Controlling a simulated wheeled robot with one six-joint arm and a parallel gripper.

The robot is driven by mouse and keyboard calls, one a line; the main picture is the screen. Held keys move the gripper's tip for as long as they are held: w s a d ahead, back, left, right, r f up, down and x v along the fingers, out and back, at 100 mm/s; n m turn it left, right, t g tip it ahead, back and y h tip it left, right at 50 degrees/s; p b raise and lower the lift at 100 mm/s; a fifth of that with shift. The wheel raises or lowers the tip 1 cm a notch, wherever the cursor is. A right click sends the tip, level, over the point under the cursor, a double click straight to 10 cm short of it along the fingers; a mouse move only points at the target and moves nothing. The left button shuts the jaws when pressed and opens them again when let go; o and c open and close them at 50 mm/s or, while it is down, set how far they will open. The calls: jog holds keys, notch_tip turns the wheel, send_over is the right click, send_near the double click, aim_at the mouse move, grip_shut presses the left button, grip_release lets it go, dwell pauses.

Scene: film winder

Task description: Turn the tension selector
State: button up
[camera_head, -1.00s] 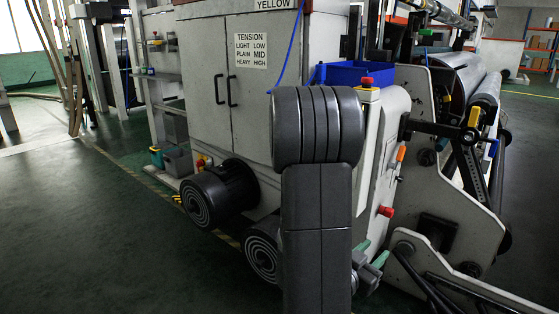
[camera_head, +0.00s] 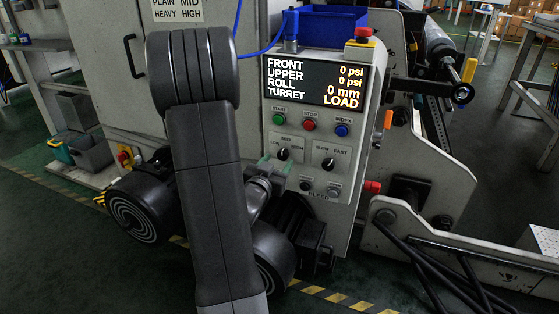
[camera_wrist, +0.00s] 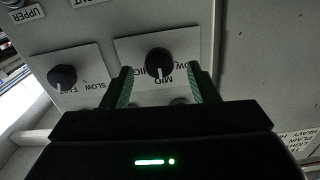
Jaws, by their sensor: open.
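The tension selector (camera_head: 283,154) is a black knob on a white plate marked LOW, MID and HIGH, on the machine's control panel (camera_head: 350,120). In the wrist view the panel is upside down, and the selector (camera_wrist: 158,62) has a pale mark that appears to point toward MID. My gripper (camera_head: 275,164) is at the panel just below the selector in the head view. Its green-padded fingers are open, and in the wrist view my gripper (camera_wrist: 160,72) has the knob between its tips. I cannot tell whether the tips reach around it or touch it.
A SLOW–FAST knob (camera_head: 329,163) sits right of the selector. START (camera_head: 279,119), STOP (camera_head: 310,125) and INDEX (camera_head: 342,130) buttons are above. The display (camera_head: 315,82) shows YELLOW-free readings ending in LOAD.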

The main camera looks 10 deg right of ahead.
aim_at(284, 154)
jog(key=shift+x, duration=1.45)
jog(key=shift+c, duration=0.4)
jog(key=c, duration=0.9)
jog(key=shift+n, duration=0.3)
jog(key=n+p, duration=0.2)
jog(key=n, duration=0.3)
jog(key=shift+d+r+n, duration=0.1)
jog(key=shift+n, duration=0.2)
jog(key=n+p, duration=0.2)
jog(key=n, duration=0.3)
jog(key=shift+s+n, duration=0.1)
jog(key=shift+n, duration=0.2)
